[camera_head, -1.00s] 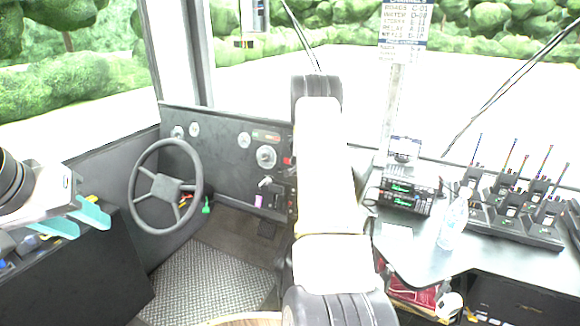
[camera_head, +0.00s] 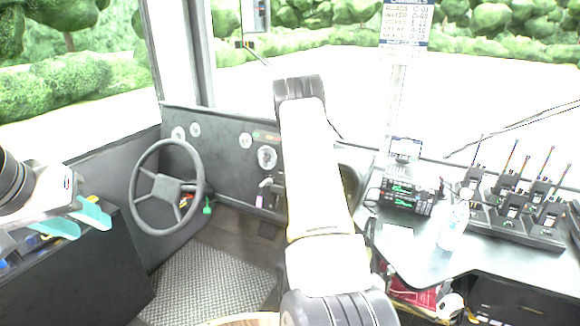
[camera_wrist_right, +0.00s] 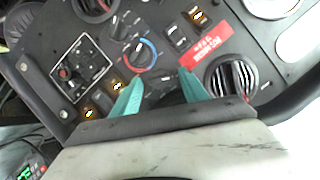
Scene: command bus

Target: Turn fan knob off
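In the right wrist view, the dashboard panel holds a round knob with a red and blue ring (camera_wrist_right: 140,53). Below it is a dark knob (camera_wrist_right: 163,88), partly between my fingers. I cannot tell by label which one is the fan knob. My right gripper (camera_wrist_right: 162,84) is open, its teal fingers apart in front of the panel, with nothing seen held. In the head view my right arm hides this gripper and the knobs. My left gripper (camera_head: 92,213) is open and empty at the far left.
The steering wheel (camera_head: 166,187) stands left of my right arm. A radio (camera_head: 405,195), a bottle (camera_head: 454,225) and several handheld radios (camera_head: 515,210) are on the right-hand desk. In the wrist view, a round vent (camera_wrist_right: 232,78) and lit switches (camera_wrist_right: 197,17) lie close to my fingers.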

